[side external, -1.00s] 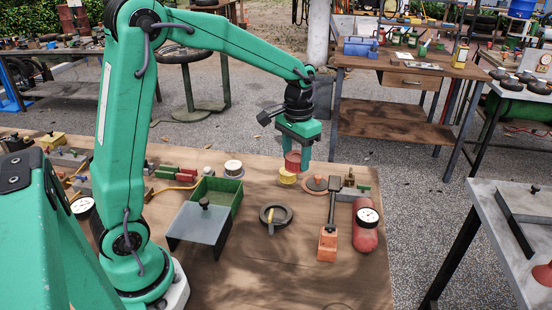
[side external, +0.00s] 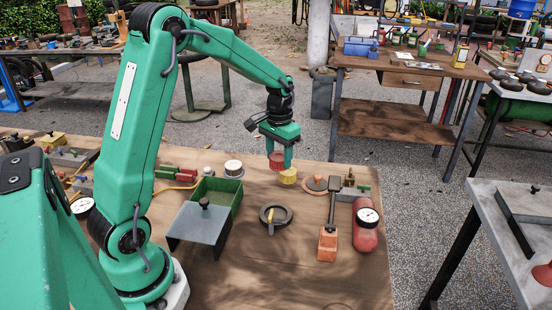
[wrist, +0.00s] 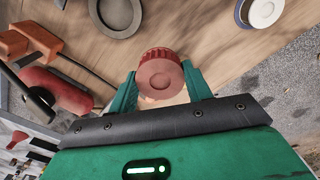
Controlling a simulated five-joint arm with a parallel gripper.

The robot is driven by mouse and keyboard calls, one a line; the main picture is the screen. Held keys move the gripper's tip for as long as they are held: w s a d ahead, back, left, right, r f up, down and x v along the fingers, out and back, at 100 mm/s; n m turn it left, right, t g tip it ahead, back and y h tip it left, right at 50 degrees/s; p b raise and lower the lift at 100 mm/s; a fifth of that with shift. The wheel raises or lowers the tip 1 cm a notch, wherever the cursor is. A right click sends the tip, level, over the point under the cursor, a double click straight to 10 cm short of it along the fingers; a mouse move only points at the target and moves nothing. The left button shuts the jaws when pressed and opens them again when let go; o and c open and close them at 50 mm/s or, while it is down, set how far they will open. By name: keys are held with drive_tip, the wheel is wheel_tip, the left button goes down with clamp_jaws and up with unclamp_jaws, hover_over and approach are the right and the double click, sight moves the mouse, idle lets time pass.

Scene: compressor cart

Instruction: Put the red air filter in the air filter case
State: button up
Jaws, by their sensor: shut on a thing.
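The red air filter (side external: 277,161) is a short ribbed cylinder. My gripper (side external: 279,152) is shut on it and holds it above the wooden bench, just left of a yellow cylinder (side external: 288,176). In the wrist view the filter (wrist: 160,72) sits between the two green fingers of my gripper (wrist: 160,86), its round end facing the camera. No part is clearly marked as the air filter case. An open green box (side external: 236,200) stands left of my gripper, with a grey lid-like plate with a dark knob (side external: 200,222) in front.
A dark round ring or dish (side external: 275,215) lies in front of my gripper. To the right are a flat reddish disc (side external: 314,184), an orange-handled tool (side external: 327,242) and a red tank with a gauge (side external: 366,232). A white round part (side external: 233,168) stands left. The front of the bench is clear.

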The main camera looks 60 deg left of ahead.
hover_over(260, 176)
wheel_tip(260, 176, down, 7)
drive_tip(key=shift+r, duration=0.2)
drive_tip(key=shift+f, duration=0.1)
drive_tip(key=shift+f, duration=1.7)
drive_tip(key=shift+d+f, duration=0.1)
drive_tip(key=shift+f, duration=0.05)
drive_tip(key=o, duration=1)
drive_tip(key=shift+c, duration=0.2)
wheel_tip(260, 176, up, 8)
drive_tip(key=shift+f, duration=0.15)
